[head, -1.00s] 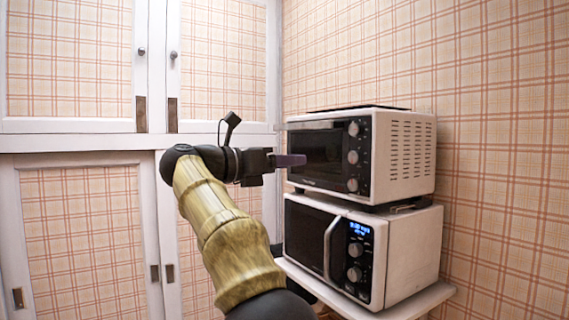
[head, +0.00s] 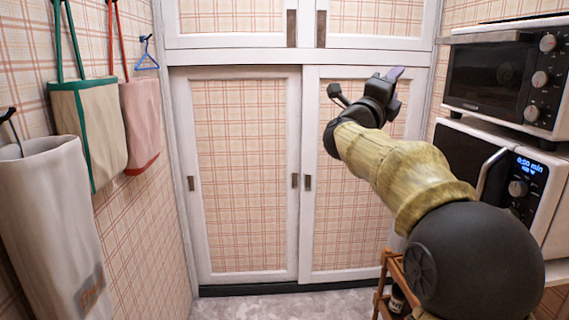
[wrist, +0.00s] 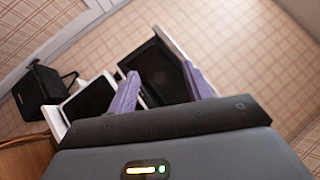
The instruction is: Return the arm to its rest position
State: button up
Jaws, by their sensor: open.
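My gripper (head: 393,76) is at the end of my raised, outstretched arm, right of centre in the head view, in front of the cupboard doors. In the wrist view its two purple fingers (wrist: 160,88) stand apart with nothing between them. The gripper is open and empty. Beyond the fingers, the wrist view shows the dark fronts of the toaster oven (wrist: 160,72) and the microwave (wrist: 88,100), tilted in the picture. The gap between the fingers and these appliances is hard to judge.
The toaster oven (head: 490,75) stands above the microwave (head: 480,160) at the right. A small wooden shelf (head: 388,283) is below my arm. Bags (head: 90,120) hang on the left wall. White cupboard doors (head: 300,180) close off the back. Floor in front of them is clear.

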jog(key=s+a+f+n+g+y, duration=0.1)
jog(key=a+f+n+y, duration=0.5)
jog(key=f+n, duration=0.6)
jog(key=s+a+f+n+g+y, duration=0.1)
jog(key=a+f+n+y, duration=0.2)
jog(key=f+n+y, duration=0.9)
jog(key=s+f+n+g+h, duration=0.2)
jog(key=s+f+n+g, duration=0.65)
jog(key=s+f, duration=1.9)
notch_tip(320, 180, up, 22)
jog(key=m+g+p, duration=0.2)
jog(key=g+p, duration=0.1)
jog(key=p, duration=1.8)
jog(key=shift+s+d, duration=0.2)
jog(key=shift+d, duration=0.05)
jog(key=shift+p, duration=0.3)
